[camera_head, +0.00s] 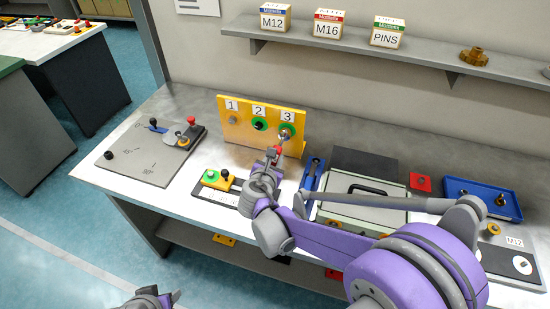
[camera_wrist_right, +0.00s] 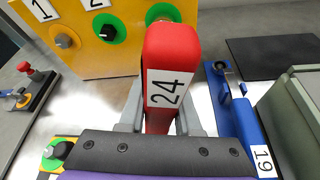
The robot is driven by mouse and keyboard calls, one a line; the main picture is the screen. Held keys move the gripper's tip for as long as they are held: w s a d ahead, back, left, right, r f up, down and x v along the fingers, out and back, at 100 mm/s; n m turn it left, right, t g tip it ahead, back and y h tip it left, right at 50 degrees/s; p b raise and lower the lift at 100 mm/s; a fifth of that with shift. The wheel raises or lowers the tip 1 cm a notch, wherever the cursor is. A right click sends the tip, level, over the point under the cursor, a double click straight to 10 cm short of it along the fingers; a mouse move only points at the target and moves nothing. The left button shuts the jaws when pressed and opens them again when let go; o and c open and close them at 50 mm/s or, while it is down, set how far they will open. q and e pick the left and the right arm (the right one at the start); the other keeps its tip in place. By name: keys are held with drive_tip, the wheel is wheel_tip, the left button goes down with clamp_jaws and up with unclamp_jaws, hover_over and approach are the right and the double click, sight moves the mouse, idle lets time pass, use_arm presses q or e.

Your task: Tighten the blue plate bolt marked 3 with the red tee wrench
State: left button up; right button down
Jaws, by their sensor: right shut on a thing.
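The upright plate (camera_head: 235,122) with tags 1, 2 and 3 looks yellow, not blue; it also shows in the wrist view (camera_wrist_right: 95,60). The bolt under tag 3 (camera_head: 286,130) has a green ring around it. In the wrist view the wrench mostly hides it, and only the ring's top (camera_wrist_right: 160,11) shows. My right gripper (camera_head: 271,160) is shut on the red wrench (camera_wrist_right: 172,65), marked 24. The wrench points at bolt 3, its far end close to it; I cannot tell whether it is seated. My left gripper (camera_head: 158,298) is partly in view at the bottom edge, fingers unclear.
A blue tool (camera_head: 312,175), marked 19, lies right of my right gripper. A grey case (camera_head: 345,215) is beside it. A grey board with levers (camera_head: 150,155) lies at left. A shelf (camera_head: 340,50) with boxes hangs above. Bare bench shows left of the plate.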

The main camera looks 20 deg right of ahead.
use_arm(q)
drive_tip(key=shift+w+d+f, duration=0.1)
use_arm(e)
drive_tip(key=shift+s+a+f, duration=0.1)
drive_tip(key=shift+s, duration=0.05)
drive_tip(key=shift+s+a, duration=0.25)
drive_tip(key=shift+s, duration=0.1)
use_arm(q)
drive_tip(key=shift+f, duration=0.2)
use_arm(e)
drive_tip(key=s+a, duration=0.1)
drive_tip(key=s, duration=0.1)
drive_tip(key=s+a, duration=0.1)
drive_tip(key=s, duration=0.1)
drive_tip(key=shift+a, duration=0.35)
use_arm(q)
drive_tip(key=shift+w+r+p, duration=0.25)
drive_tip(key=shift+r+p, duration=0.35)
drive_tip(key=shift+r, duration=0.35)
drive_tip(key=shift+w+r+p, duration=0.25)
drive_tip(key=shift+r+p, duration=0.35)
drive_tip(key=shift+r, duration=0.35)
use_arm(e)
drive_tip(key=s+a+r, duration=0.4)
drive_tip(key=s+r, duration=0.1)
drive_tip(key=shift+s, duration=0.4)
drive_tip(key=shift+r, duration=0.1)
